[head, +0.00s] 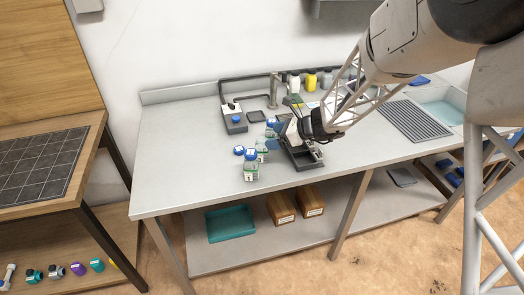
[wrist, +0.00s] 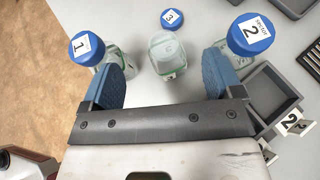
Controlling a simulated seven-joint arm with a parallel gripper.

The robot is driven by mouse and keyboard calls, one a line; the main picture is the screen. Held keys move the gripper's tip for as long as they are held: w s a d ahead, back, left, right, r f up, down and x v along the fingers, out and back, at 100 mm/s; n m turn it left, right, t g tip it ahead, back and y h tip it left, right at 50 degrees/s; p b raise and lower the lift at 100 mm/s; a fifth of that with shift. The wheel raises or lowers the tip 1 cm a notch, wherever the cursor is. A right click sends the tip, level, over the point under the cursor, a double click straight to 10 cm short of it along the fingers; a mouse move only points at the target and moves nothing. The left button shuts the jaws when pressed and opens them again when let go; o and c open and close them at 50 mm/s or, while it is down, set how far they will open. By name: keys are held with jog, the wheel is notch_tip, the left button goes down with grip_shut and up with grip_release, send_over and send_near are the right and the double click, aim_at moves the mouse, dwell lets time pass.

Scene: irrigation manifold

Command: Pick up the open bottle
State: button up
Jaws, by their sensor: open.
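The open bottle (wrist: 167,55) is clear, with no cap, and stands in the wrist view between and a little beyond my fingertips. In the head view it is small (head: 262,153), partly behind a capped bottle. A blue cap marked 3 (wrist: 172,19) lies on the bench beside it. Bottle 1 (wrist: 86,48), blue-capped, stands at the left, by my left finger. Bottle 2 (wrist: 250,36), blue-capped, stands at the right, by my right finger. My gripper (wrist: 167,75) is open, with blue fingers spread and nothing held; it also shows in the head view (head: 283,130).
A grey tray (wrist: 270,92) with compartments and number tags lies close on the right. A grey device with a blue knob (head: 234,119) stands farther back. The bench (head: 190,165) is clear to the left of the bottles.

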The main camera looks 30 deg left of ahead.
aim_at(258, 141)
jog(key=shift+a, duration=0.1)
jog(key=shift+x, duration=1.2)
jog(key=shift+f, duration=0.1)
jog(key=shift+x, duration=2.5)
jog(key=shift+w+f, duration=0.1)
jog(key=shift+w, duration=0.05)
jog(key=shift+c, duration=0.2)
jog(key=c, duration=1)
